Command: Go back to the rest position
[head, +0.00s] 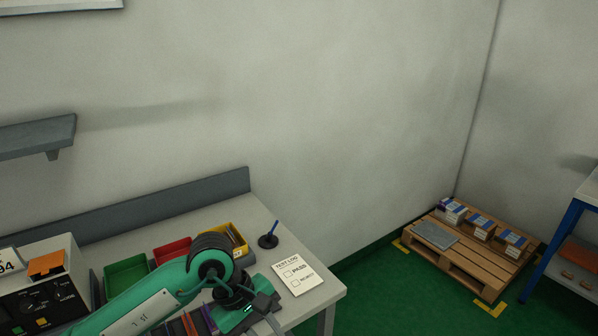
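My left arm comes in from the lower left in the head view, teal with dark joints. Its wrist end is over the right part of the workbench (318,297). My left gripper (268,312) is at the bottom of the picture, left of the test log sheet (296,277). Its fingertips are small and partly cut off or hidden, so I cannot tell whether it is open or holds anything. My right gripper is not in view.
A green bin (126,276), a red bin (172,250) and a yellow bin (238,241) stand along the bench's back. A pen stands in a dark holder (268,241). A dark instrument (42,296) is at left. A wooden pallet (465,262) with several boxes lies on the green floor.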

